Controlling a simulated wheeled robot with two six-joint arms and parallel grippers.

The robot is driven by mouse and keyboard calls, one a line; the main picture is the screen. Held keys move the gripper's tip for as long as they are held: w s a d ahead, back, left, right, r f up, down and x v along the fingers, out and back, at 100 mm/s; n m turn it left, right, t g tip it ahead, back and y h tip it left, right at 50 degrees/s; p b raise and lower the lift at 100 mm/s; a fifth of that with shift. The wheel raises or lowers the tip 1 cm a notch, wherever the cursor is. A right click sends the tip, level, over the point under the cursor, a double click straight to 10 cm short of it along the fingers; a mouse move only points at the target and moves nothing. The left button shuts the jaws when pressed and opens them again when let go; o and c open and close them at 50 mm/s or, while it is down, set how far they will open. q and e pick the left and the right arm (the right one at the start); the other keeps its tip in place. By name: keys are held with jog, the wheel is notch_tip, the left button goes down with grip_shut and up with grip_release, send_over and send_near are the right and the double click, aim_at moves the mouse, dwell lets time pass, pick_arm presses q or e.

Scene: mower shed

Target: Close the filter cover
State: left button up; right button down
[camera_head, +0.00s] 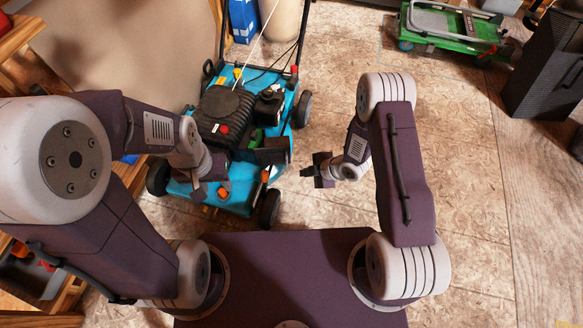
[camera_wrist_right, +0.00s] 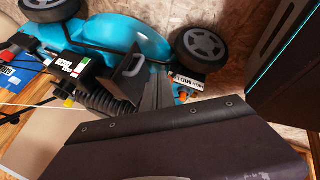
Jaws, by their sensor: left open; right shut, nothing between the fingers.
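The filter cover (camera_head: 271,154) looks like a dark flap on the near right side of the blue mower (camera_head: 245,195). It appears to stand open beside a green part (camera_head: 257,137). A dark flap that looks like the cover also shows in the right wrist view (camera_wrist_right: 126,76). My left gripper (camera_head: 209,190) is open over the mower's front deck, left of the cover. My right gripper (camera_head: 313,171) is shut and empty, right of the mower and apart from the cover. The cover's hinge is too small to make out.
The black engine (camera_head: 222,108) rises behind the cover. Mower wheels (camera_head: 270,207) stick out at its corners. A green cart (camera_head: 450,30) and a dark box (camera_head: 540,75) stand at the back right. The floor (camera_head: 460,140) right of my right arm is clear.

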jog(key=w+a+f+b, duration=0.4)
jog(key=w+f+b, duration=0.1)
jog(key=w+f, duration=0.1)
jog(key=shift+w+a+f+b, duration=0.3)
jog(key=shift+w+a, duration=0.05)
jog(key=shift+a, duration=0.05)
